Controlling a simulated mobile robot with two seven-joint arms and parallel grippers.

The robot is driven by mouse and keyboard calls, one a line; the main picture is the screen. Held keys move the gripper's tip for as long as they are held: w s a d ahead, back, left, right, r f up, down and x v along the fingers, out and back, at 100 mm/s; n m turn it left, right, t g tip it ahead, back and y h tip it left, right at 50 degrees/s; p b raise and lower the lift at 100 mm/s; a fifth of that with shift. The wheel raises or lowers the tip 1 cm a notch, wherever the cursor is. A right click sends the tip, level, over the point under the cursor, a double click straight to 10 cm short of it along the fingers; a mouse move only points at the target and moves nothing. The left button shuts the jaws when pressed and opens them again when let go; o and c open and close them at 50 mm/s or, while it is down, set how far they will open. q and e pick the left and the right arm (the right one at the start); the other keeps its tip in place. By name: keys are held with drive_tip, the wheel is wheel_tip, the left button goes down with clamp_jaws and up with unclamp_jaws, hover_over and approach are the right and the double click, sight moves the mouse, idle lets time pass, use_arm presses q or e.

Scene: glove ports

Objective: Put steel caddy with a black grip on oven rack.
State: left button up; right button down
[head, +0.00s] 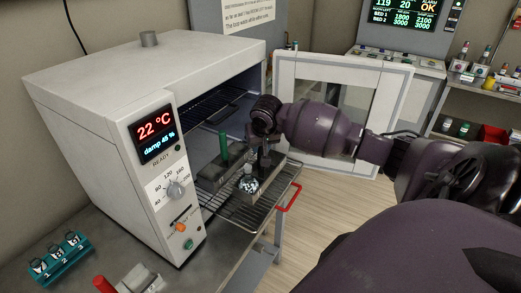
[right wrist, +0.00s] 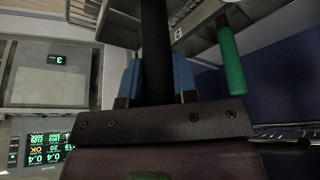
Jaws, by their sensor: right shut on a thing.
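The steel caddy with a black grip (head: 243,202) is over the front part of the pulled-out oven rack (head: 222,208), with round glassware in it. I cannot tell if its base touches the wires. My right gripper (head: 262,147) is above it, shut on the black grip, which stands between the blue finger pads in the right wrist view (right wrist: 155,50). A second caddy with a green grip (head: 223,146) stands on the rack just left of and behind it; its grip also shows in the right wrist view (right wrist: 231,62). My left gripper is out of view.
The white oven (head: 90,95) has its door (head: 335,130) swung open to the right. An upper rack is inside. A red handle (head: 289,195) sits at the rack's front.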

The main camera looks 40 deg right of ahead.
drive_tip(key=shift+f, duration=1)
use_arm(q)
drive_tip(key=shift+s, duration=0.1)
use_arm(e)
drive_tip(key=shift+f, duration=0.1)
drive_tip(key=c, duration=0.9)
unclamp_jaws()
use_arm(q)
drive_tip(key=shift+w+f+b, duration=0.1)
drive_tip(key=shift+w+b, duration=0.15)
drive_tip(key=shift+b, duration=0.2)
use_arm(e)
drive_tip(key=v, duration=1.2)
drive_tip(key=shift+s, duration=0.1)
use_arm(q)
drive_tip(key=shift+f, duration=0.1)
